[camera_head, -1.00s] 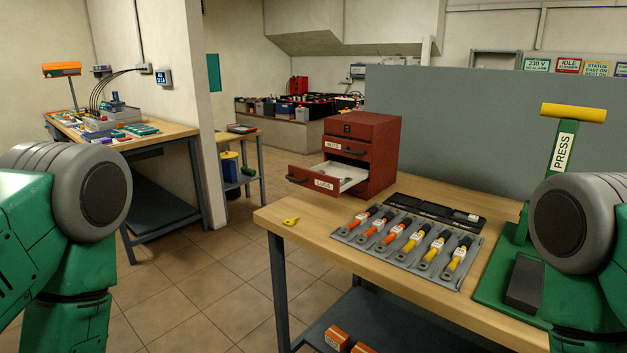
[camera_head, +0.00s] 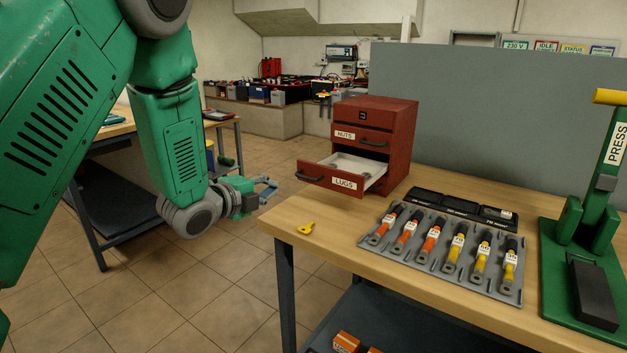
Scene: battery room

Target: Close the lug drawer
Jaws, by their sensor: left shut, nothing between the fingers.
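The lug drawer (camera_head: 343,183), labelled LUGS, is the pulled-out lower drawer of a red cabinet (camera_head: 399,134) on the wooden bench. It sticks out to the left, and its pale inside shows some small contents. Its dark handle (camera_head: 310,177) is at the left of its front. The drawer above, labelled NUTS (camera_head: 346,135), is shut. My left gripper (camera_head: 268,187) is shut and empty, left of the lug drawer's front and apart from it, over the floor beside the bench. My right gripper is out of view.
A yellow lug (camera_head: 305,229) lies near the bench's left edge. A grey tray (camera_head: 441,252) of orange and yellow handled tools lies in front of the cabinet. A green press (camera_head: 590,250) stands at the right. A grey panel (camera_head: 480,110) rises behind the bench.

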